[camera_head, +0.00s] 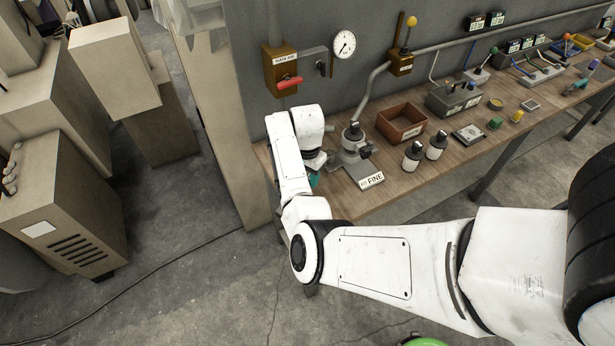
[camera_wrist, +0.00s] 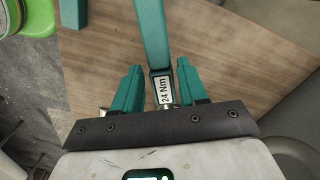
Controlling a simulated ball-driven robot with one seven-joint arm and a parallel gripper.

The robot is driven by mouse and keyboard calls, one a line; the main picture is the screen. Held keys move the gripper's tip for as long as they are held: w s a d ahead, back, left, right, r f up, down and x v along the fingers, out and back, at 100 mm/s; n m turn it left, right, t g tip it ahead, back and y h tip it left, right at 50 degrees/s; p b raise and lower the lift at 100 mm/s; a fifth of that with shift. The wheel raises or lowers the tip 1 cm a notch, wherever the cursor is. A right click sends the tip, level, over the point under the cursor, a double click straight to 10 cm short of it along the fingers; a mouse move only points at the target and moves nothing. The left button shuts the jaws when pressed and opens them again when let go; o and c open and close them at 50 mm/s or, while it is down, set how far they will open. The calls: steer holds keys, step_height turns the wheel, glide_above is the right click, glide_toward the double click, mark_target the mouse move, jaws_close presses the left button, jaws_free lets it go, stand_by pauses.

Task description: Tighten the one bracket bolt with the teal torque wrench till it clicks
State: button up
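My gripper (camera_wrist: 160,75) has two teal fingers in the wrist view, with the teal torque wrench (camera_wrist: 152,35) between them. The wrench's "24 Nm" label (camera_wrist: 163,90) faces the camera. Thin gaps seem to show beside the label, so I cannot tell whether the fingers grip it. In the head view my gripper (camera_head: 313,170) is low over the bench's left end, mostly hidden by my arm, with a little teal under it. A grey fixture (camera_head: 354,150) with a "FINE" plate (camera_head: 371,181) stands just right of it. I cannot make out the bracket bolt.
The wooden bench (camera_head: 450,165) runs to the upper right. It carries two dark-capped bottles (camera_head: 413,157), a brown bin (camera_head: 401,123) and a grey box (camera_head: 453,100). A beige pillar (camera_head: 215,110) stands left.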

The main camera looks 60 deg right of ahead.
steer(key=o, duration=0.4)
steer(key=shift+f, duration=0.15)
steer(key=shift+s, duration=0.1)
